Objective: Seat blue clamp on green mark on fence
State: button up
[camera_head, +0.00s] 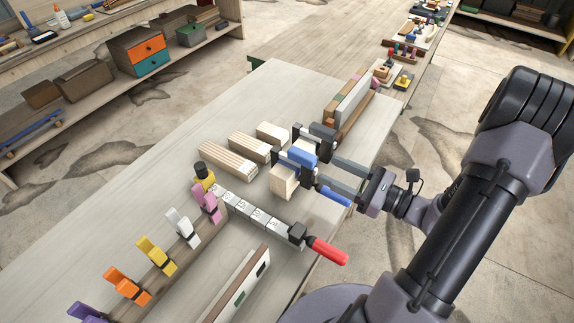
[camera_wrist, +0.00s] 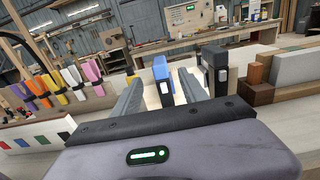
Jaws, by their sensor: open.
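The blue clamp (camera_head: 301,156) stands at a pale wood block (camera_head: 284,182) on the bench, with its blue handle (camera_head: 335,197) pointing toward the near right. My gripper (camera_head: 324,170) is open beside it. In the wrist view the blue clamp (camera_wrist: 162,78) shows ahead between my two fingers; I cannot tell whether they touch it. A pale board with coloured marks, seemingly the fence (camera_head: 225,297), lies at the front of the bench. Its green mark (camera_head: 239,299) is bare.
A black clamp (camera_head: 321,136) stands just behind the blue one. A red-handled bar (camera_head: 325,249) crosses the bench in front. A rack of several coloured clamps (camera_head: 157,255) stands at left. Wood blocks (camera_head: 228,158) lie behind; upright boards (camera_head: 350,102) stand farther back.

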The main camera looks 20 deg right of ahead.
aim_at(293, 152)
jog(key=b+x, duration=0.2)
jog(key=x, duration=1)
jog(key=shift+w, duration=0.1)
jog(key=shift+r, duration=0.1)
grip_shut()
dwell(0.8)
